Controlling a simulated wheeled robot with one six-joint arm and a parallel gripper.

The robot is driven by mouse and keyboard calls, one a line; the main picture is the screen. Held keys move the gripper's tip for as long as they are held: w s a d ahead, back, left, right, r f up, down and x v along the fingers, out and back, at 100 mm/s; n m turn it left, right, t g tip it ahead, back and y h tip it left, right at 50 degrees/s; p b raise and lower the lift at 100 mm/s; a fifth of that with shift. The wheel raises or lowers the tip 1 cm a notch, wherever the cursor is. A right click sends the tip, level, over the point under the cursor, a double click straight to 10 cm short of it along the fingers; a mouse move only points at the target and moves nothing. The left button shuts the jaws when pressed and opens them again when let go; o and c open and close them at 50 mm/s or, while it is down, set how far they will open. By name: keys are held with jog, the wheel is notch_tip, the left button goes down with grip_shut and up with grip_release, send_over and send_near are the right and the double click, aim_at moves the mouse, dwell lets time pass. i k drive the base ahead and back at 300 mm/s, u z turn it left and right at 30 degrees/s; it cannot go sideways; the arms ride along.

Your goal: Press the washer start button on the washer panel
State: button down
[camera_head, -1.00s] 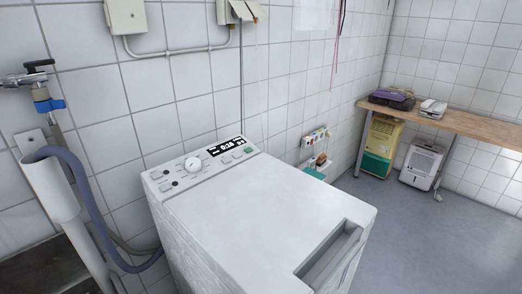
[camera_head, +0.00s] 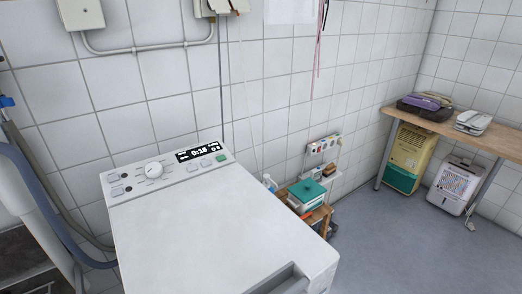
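The white top-loading washer (camera_head: 210,232) stands against the tiled wall, left of centre in the head view. Its control panel (camera_head: 174,173) runs along the back of the top. The panel has a round white dial (camera_head: 154,170), a lit black display (camera_head: 198,152) and several small grey buttons. A green button (camera_head: 222,157) sits at the panel's right end; I cannot read any label on it. My gripper is not in view. Nothing covers the panel.
A pipe and blue-grey hose (camera_head: 42,200) stand left of the washer. A small wooden stand (camera_head: 318,216) with a teal-lidded box (camera_head: 307,191) is close on its right. A wooden bench (camera_head: 455,128) is at the right. Grey floor (camera_head: 400,255) between is clear.

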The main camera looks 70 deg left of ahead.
aim_at(221, 158)
jog(key=i, duration=1.85)
jog(key=u, duration=3.8)
jog(key=i, duration=0.5)
